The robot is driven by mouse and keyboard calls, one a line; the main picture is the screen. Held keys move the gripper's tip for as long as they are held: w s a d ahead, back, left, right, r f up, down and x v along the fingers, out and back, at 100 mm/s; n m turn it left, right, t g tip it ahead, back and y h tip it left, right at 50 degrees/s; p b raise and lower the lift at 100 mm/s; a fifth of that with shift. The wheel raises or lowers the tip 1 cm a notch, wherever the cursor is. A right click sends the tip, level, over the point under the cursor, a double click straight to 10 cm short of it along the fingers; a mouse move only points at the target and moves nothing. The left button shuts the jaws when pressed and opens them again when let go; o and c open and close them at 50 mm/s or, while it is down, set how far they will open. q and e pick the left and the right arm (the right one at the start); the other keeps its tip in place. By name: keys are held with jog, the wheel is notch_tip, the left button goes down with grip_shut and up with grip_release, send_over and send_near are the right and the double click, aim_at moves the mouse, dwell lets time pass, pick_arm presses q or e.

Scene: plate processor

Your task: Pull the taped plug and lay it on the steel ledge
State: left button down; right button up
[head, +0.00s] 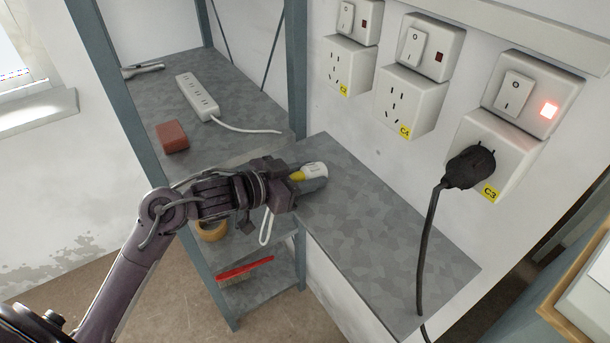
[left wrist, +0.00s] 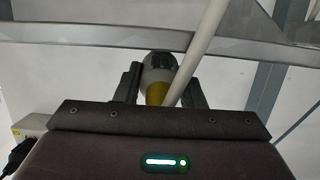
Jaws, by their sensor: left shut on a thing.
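The taped plug (head: 315,170) is white with a yellow tape band, and it is between the fingers of my left gripper (head: 299,181). My left gripper is shut on it, at the left end of the steel ledge (head: 400,240). In the left wrist view the plug (left wrist: 157,72) shows its yellow band between the two dark fingers, and a pale cable runs up past it. I cannot tell whether the plug touches the ledge. My right gripper is not in view.
Sockets C2 (head: 349,67), C4 (head: 408,98) and C3 (head: 497,150) are on the wall above the ledge. A black plug (head: 470,167) sits in C3, beside a lit red lamp (head: 549,110). A power strip (head: 198,97) and a brown block (head: 172,136) lie on the shelf. The ledge's middle is clear.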

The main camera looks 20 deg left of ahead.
pick_arm(q)
jog(key=c, duration=0.9)
grip_release()
jog(key=shift+o, duration=0.2)
jog(key=shift+s+a, duration=0.2)
jog(key=b+v, duration=0.1)
jog(key=v, duration=0.6)
jog(key=shift+s+r, duration=0.1)
jog(key=shift+r, duration=0.05)
